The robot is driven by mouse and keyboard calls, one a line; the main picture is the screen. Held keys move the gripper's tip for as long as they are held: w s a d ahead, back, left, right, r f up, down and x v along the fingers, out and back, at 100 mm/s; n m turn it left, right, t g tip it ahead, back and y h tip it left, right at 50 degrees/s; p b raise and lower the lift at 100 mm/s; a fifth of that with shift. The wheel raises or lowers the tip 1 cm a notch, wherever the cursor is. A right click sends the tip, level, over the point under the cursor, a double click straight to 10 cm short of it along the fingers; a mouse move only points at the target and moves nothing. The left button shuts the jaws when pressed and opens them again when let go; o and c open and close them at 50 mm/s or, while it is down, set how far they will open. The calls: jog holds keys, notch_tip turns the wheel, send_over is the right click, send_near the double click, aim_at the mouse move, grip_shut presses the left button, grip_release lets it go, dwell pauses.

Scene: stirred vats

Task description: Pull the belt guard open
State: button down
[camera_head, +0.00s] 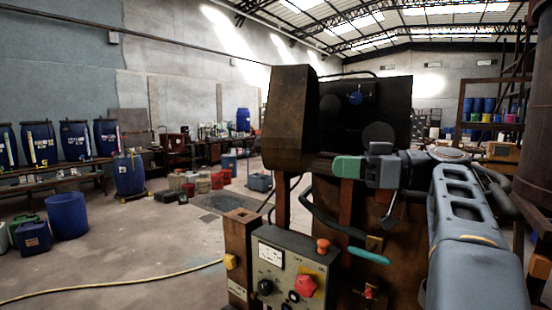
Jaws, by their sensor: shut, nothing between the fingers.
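A rusty brown sheet-metal housing, which looks like the belt guard (287,118), stands at the upper middle of the head view. To its right is a dark backing panel (394,97) with round discs and a small blue part on it, in plain view. I cannot tell how the guard is hinged. My gripper (347,167), with green fingers, is shut and empty. It is in front of the panel's lower edge, right of the guard's lower part. I cannot tell whether it touches anything. My arm comes in from the lower right.
A control box (291,276) with a red knob stands below the guard. A teal-gripped lever (367,257) sticks out below my gripper. A yellow hose (120,286) crosses the floor at left. Blue drums (67,215) stand far left; open floor lies between.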

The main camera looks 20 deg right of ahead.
aim_at(267, 160)
jog(key=p+x, duration=0.1)
jog(key=x, duration=0.3)
jog(key=p+x, duration=0.1)
jog(key=x, duration=0.3)
jog(key=r+p+x, duration=0.1)
jog(key=x, duration=0.3)
jog(key=shift+w+p, duration=0.1)
jog(key=shift+p, duration=0.3)
jog(key=shift+w+a+f, duration=0.15)
jog(key=shift+w+a, duration=0.2)
jog(key=shift+a, duration=0.15)
jog(key=shift+w+f, duration=0.1)
